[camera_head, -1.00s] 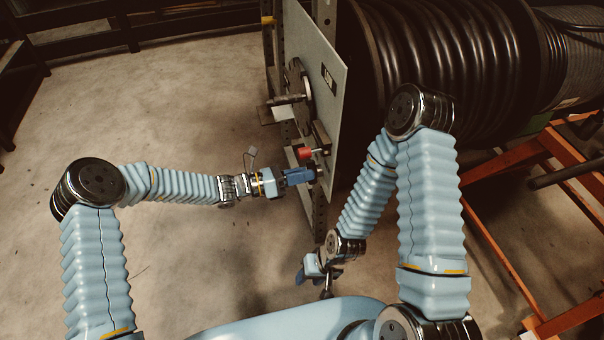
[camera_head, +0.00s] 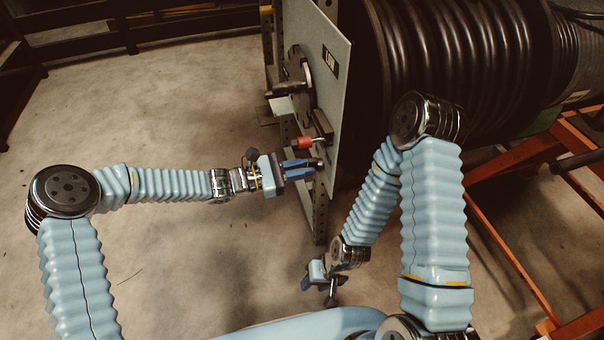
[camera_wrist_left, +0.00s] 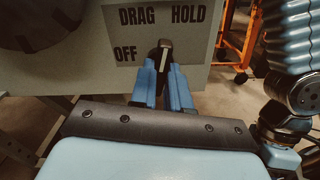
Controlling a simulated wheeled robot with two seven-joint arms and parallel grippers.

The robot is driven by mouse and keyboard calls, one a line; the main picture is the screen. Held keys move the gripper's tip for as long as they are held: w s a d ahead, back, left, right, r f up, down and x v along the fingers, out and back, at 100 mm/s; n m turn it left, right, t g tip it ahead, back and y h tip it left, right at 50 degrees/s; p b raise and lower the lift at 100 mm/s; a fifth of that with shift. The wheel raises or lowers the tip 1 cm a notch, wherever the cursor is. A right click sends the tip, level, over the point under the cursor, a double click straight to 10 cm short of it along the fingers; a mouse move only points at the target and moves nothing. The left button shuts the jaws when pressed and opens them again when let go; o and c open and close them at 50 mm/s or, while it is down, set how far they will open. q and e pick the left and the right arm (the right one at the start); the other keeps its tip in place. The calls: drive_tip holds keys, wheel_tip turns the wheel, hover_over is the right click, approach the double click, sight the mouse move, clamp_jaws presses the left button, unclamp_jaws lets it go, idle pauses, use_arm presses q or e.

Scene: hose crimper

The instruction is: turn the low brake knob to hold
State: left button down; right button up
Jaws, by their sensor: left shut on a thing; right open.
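The low brake knob (camera_wrist_left: 166,45) is a small black knob on a grey-green panel (camera_wrist_left: 100,75). In the left wrist view the words OFF, DRAG and HOLD run around it. A pale line on the knob points up between DRAG and HOLD. My left gripper (camera_wrist_left: 167,78) has its two blue fingers shut on the knob, one at each side. In the head view the left gripper (camera_head: 316,166) reaches the panel's near end, and its fingers mostly hide the knob. My right gripper (camera_head: 331,290) is open and empty, low in front of the panel.
A red-ended lever (camera_head: 305,143) sticks out of the panel just above my left gripper. A hub with a bar (camera_head: 299,75) is farther up. A large black hose drum (camera_head: 440,50) stands behind the panel, and an orange frame (camera_head: 500,240) at right. The floor at left is clear.

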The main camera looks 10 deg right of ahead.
use_arm(q)
drive_tip(key=shift+f+m+b, duration=0.1)
drive_tip(key=shift+m+b, duration=1.25)
drive_tip(key=shift+m, duration=0.35)
drive_tip(key=c, duration=1.1)
unclamp_jaws()
drive_tip(key=a, duration=1.4)
drive_tip(key=shift+s, duration=0.25)
drive_tip(key=shift+d, duration=0.1)
